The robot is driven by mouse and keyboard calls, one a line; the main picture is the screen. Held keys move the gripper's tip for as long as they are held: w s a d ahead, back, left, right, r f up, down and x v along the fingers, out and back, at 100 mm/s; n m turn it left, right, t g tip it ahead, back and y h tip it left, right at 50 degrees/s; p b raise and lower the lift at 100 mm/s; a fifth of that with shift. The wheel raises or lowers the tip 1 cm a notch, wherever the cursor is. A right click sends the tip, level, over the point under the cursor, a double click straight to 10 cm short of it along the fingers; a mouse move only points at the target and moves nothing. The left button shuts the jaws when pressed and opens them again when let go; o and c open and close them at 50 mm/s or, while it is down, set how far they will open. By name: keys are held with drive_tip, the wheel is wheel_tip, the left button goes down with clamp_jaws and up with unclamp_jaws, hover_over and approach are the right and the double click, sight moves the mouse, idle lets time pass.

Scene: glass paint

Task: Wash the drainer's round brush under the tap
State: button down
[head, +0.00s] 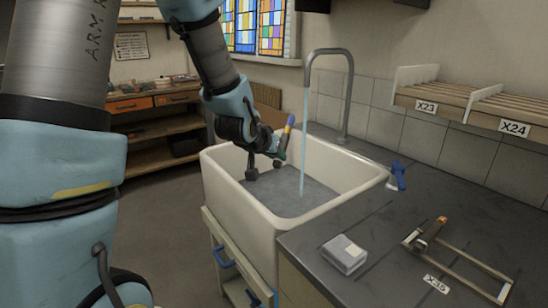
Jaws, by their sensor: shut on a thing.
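My gripper (276,152) is over the left part of the white sink (330,165). It is shut on an upright, slightly tilted brush (288,133) with a blue top end, an orange band and a darker part below. The shape of its bristles cannot be made out. The grey tap (347,95) arches over the sink, and a thin stream of water (304,140) falls from it into the basin. The brush is left of the stream, apart from it in the picture. The drainer cannot be told for sure.
Slatted wooden racks labelled X23 (428,92) and X24 (500,108) hang on the right wall. A blue lever-like thing (398,174) is at the sink's right rim.

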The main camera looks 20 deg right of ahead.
drive_tip(key=w+d+f, duration=0.2)
drive_tip(key=w+d, duration=0.6)
drive_tip(key=d, duration=0.1)
drive_tip(key=shift+w+d+f+b, duration=0.15)
drive_tip(key=shift+w+f+b, duration=0.2)
drive_tip(key=shift+b, duration=0.05)
idle(0.4)
idle(0.5)
drive_tip(key=shift+s+d+b, duration=0.35)
drive_tip(key=shift+s+d, duration=0.05)
drive_tip(key=shift+s+a, duration=0.1)
drive_tip(key=s+a+b, duration=0.1)
drive_tip(key=s+a, duration=0.4)
drive_tip(key=shift+s+a+b, duration=0.15)
drive_tip(key=shift+a+b, duration=0.2)
idle(0.4)
drive_tip(key=shift+r, duration=0.1)
idle(1.1)
